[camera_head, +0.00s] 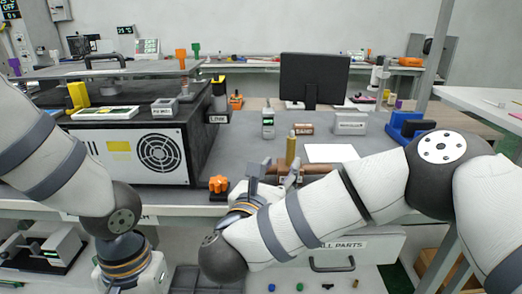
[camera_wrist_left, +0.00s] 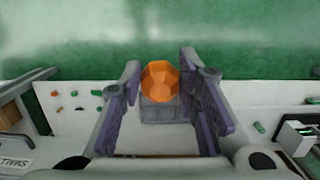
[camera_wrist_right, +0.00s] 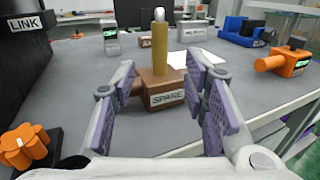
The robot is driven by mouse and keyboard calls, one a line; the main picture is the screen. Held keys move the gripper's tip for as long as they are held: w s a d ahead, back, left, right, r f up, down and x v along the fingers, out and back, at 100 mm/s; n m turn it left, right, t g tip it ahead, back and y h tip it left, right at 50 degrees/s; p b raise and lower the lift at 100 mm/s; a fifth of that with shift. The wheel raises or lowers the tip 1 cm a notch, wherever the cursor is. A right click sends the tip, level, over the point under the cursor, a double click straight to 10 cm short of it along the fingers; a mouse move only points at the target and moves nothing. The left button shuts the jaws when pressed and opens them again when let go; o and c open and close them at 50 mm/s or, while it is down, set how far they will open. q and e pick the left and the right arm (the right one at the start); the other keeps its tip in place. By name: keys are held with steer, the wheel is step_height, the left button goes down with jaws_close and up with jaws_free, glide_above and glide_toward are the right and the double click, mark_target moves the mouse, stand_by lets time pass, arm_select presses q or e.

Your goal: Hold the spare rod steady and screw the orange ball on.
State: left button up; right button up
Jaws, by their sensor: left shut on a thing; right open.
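The spare rod (camera_wrist_right: 160,48) is a brass-coloured upright rod with a narrower pale tip. It stands in a brown block labelled SPARE (camera_wrist_right: 152,84) on the grey bench, and also shows in the head view (camera_head: 291,150). My right gripper (camera_wrist_right: 165,72) is open, its fingers spread to either side of the rod and block in its wrist view; I see no contact. It shows in the head view (camera_head: 273,170) just left of the rod. My left gripper (camera_wrist_left: 160,66) is shut on the orange ball (camera_wrist_left: 160,82), a faceted piece between its fingertips. In the head view its fingers are hidden.
An orange star knob (camera_head: 218,184) on a black base stands at the bench front. A fan box (camera_head: 140,158) fills the left, with a LINK bracket (camera_head: 217,118). Below is a parts drawer (camera_head: 365,250). White paper (camera_head: 331,153) lies behind the rod.

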mark_target(290, 153)
steer(key=x, duration=0.2)
steer(key=b+x, duration=0.1)
steer(key=x, duration=0.3)
steer(key=shift+f+b, duration=0.35)
steer(key=shift+w+d+r, duration=0.25)
steer(key=shift+w, duration=0.45)
arm_select(q)
steer(key=shift+g, duration=0.6)
steer(key=x, duration=0.5)
steer(key=shift+f, duration=0.2)
arm_select(e)
steer(key=shift+r, duration=0.1)
jaws_close()
jaws_free()
